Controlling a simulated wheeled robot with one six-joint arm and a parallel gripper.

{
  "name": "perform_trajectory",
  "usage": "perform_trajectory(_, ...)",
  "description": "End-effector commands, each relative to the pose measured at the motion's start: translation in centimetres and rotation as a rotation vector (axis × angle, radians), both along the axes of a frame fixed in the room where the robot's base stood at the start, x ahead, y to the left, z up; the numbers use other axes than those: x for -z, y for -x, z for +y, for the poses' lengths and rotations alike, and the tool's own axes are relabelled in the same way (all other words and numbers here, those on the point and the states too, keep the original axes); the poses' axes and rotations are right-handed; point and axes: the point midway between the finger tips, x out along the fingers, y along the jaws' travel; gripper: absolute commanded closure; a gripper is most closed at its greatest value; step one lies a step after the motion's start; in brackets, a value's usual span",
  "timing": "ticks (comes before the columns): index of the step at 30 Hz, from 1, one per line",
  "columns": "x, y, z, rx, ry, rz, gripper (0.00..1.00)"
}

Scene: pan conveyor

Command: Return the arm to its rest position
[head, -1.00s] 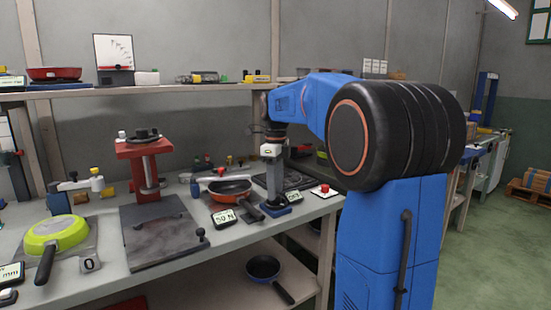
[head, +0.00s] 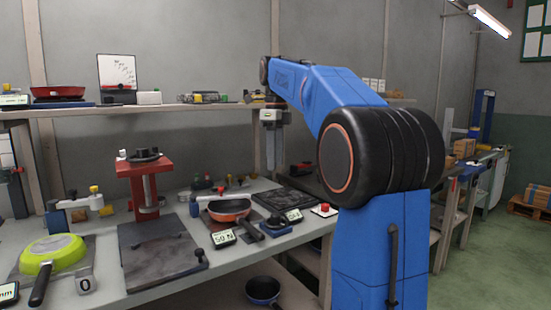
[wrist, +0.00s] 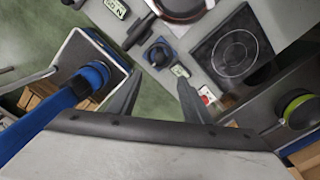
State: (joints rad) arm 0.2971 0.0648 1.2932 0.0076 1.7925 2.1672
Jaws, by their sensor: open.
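My blue arm stands at the right of the bench in the head view. My gripper (head: 272,165) hangs pointing down above the bench. In the wrist view its two fingers (wrist: 160,100) are spread apart with nothing between them but the bench and floor far below. A small blue block with a black knob (head: 276,228) sits on the bench below the gripper; it also shows in the wrist view (wrist: 159,53).
On the bench are an orange-red pan (head: 229,208), a dark hob plate (head: 287,198), a red press (head: 146,185) and an upturned green pan (head: 53,254). A shelf (head: 190,107) runs along the wall behind. A blue pan (head: 262,289) lies on the lower shelf.

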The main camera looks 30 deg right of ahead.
Motion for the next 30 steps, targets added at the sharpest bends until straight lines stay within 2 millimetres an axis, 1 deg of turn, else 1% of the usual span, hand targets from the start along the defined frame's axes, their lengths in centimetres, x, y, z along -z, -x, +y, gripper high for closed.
perform_trajectory(15, -0.1, 0.0, 0.0, 0.0, 0.0, 0.0, 0.55)
perform_trajectory(19, 0.1, 0.5, 0.4, -0.038, 0.002, -0.007, 0.55)
perform_trajectory(23, 0.8, 2.2, 2.0, -0.181, 0.01, -0.03, 0.55)
perform_trajectory(26, 2.0, 4.2, 3.6, -0.352, 0.025, -0.059, 0.55)
perform_trajectory(30, 4.1, 7.2, 5.9, -0.606, 0.052, -0.096, 0.55)
